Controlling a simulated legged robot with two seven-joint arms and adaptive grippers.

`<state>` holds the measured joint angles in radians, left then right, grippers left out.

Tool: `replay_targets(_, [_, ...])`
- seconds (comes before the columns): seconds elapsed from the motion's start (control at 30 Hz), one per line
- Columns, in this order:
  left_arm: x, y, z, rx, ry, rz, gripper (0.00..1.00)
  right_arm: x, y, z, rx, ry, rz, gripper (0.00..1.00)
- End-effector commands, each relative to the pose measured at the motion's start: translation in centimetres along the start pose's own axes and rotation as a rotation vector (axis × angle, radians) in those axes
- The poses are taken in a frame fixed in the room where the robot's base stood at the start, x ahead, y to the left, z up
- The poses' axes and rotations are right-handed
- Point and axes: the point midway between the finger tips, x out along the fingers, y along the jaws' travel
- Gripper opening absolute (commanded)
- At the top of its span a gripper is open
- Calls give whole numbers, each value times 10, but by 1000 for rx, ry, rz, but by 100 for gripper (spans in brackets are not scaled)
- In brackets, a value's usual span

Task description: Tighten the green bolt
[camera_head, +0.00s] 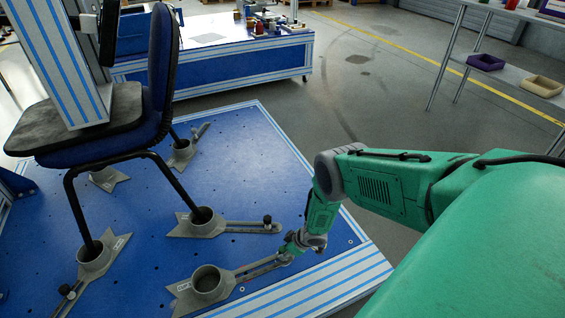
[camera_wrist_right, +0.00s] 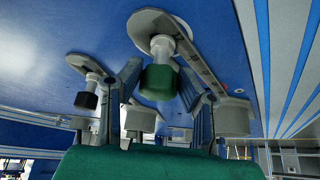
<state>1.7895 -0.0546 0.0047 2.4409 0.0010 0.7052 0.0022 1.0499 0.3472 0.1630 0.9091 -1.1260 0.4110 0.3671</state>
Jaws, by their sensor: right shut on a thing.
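The green bolt (camera_wrist_right: 160,80) is a green knob-like head under a pale washer, on a slotted grey metal arm; the wrist view shows it between the two fingers of my right gripper (camera_wrist_right: 160,84). My right gripper is shut on it. In the head view my right gripper (camera_head: 288,250) is at the outer end of the slotted arm of the front clamp (camera_head: 240,270), and it hides the bolt there. The clamp's round cup (camera_head: 207,281) is empty. My left gripper is not in view.
A dark chair (camera_head: 160,90) stands on the blue platform (camera_head: 140,215), its legs in round cups. Another clamp arm with a black bolt (camera_head: 267,220) lies just behind my right gripper; a black bolt also shows in the wrist view (camera_wrist_right: 88,95). Clear floor (camera_head: 370,90) lies beyond.

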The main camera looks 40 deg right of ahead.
Motion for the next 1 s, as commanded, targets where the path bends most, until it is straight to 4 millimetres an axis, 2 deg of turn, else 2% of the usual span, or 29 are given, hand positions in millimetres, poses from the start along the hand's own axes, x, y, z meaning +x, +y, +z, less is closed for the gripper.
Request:
replay_targets(0.13, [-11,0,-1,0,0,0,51,-2,-1,-1,75,0,39,1])
replay_targets(0.63, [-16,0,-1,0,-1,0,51,-1,-2,0,129,0,68,1])
replay_targets(1.0, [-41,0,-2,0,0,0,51,-1,-4,-1,361,1,194,1])
